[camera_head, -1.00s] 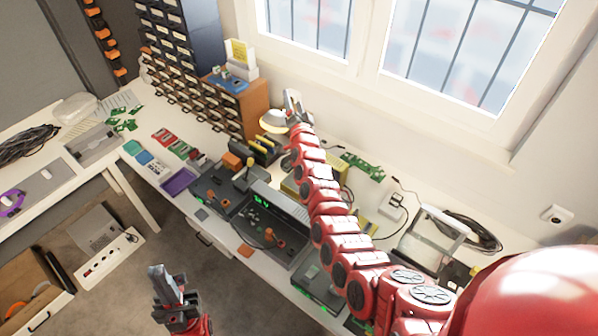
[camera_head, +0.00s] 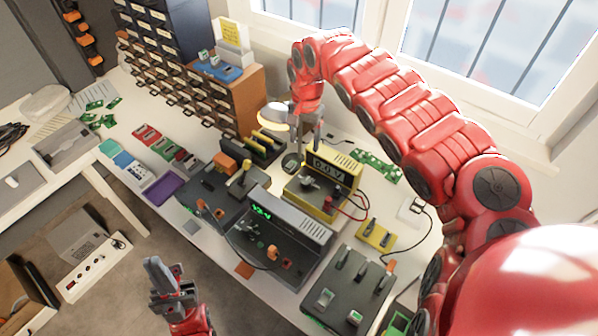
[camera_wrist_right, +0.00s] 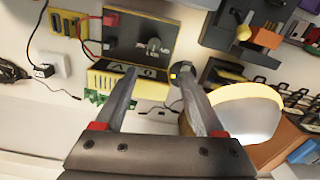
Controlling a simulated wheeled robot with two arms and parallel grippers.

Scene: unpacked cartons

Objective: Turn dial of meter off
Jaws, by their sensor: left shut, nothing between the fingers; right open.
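The yellow and dark grey meter (camera_head: 325,182) stands on the table near the middle of the head view. Its lit display (camera_head: 329,169) reads about "0.0 V". Its dial (camera_head: 311,183) is a grey knob on the dark front panel. In the right wrist view the meter (camera_wrist_right: 115,40) appears upside down, with the dial (camera_wrist_right: 153,45) beyond the fingertips. My right gripper (camera_head: 307,147) is open and empty, pointing down behind the meter, apart from the dial; its fingers (camera_wrist_right: 157,78) also show in the wrist view. My left gripper (camera_head: 153,262) is shut and empty, low at the left.
A lamp (camera_head: 272,117) stands close to the right gripper. A grey power supply (camera_head: 285,225) is in front of the meter, and red and black leads (camera_head: 352,207) run beside it. A drawer cabinet (camera_head: 235,100) stands at the back left. The window is behind my right arm.

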